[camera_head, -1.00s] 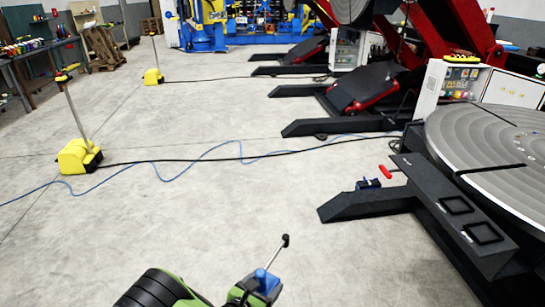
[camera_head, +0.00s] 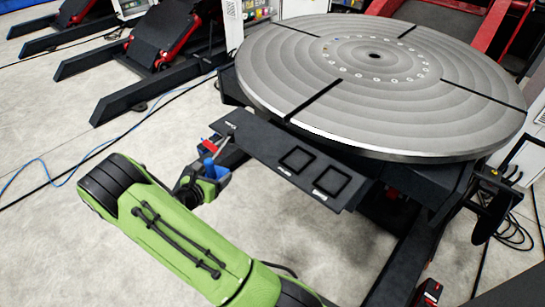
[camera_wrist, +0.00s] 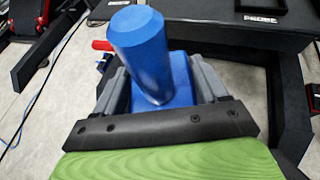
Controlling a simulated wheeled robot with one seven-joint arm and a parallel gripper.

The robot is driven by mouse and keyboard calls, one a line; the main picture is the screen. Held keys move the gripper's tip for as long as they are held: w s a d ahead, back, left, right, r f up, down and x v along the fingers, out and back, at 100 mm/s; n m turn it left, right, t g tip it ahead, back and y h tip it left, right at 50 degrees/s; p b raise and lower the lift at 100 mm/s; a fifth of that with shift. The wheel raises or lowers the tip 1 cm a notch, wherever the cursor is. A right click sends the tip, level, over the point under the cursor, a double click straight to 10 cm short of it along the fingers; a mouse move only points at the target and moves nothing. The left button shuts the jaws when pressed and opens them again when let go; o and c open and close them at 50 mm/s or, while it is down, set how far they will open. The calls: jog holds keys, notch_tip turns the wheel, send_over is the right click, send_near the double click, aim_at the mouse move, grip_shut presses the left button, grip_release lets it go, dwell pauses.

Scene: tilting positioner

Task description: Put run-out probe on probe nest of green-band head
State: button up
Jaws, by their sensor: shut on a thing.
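In the wrist view the probe (camera_wrist: 143,55) is a blue faceted post on a blue block, between the grey fingers of my gripper (camera_wrist: 165,90). A black shelf (camera_head: 262,138) on the near side of the round-table positioner carries two square black frames, one left (camera_head: 297,160) and one right (camera_head: 331,181). In the wrist view one frame (camera_wrist: 262,6) has a label reading PROBE. The gripper is left of the shelf, apart from the frames. No green band is visible.
A red handle (camera_head: 211,146) is close by the probe. Black positioner legs and cables lie on the floor at left. Open floor (camera_head: 60,250) is at lower left.

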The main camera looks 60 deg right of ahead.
jog(key=s+d+r+m+g, duration=0.1)
jog(key=s+d+r+g, duration=0.2)
jog(key=d, duration=0.4)
jog(key=s+d+r+m, duration=0.2)
jog(key=s+d, duration=0.2)
jog(key=d, duration=0.3)
notch_tip(320, 180, up, 4)
jog(key=m+g, duration=0.1)
jog(key=g, duration=0.1)
send_over(298, 160)
notch_tip(298, 160, down, 10)
jog(key=b, duration=0.3)
jog(key=shift+w+d+r, duration=0.1)
jog(key=shift+w+r, duration=0.05)
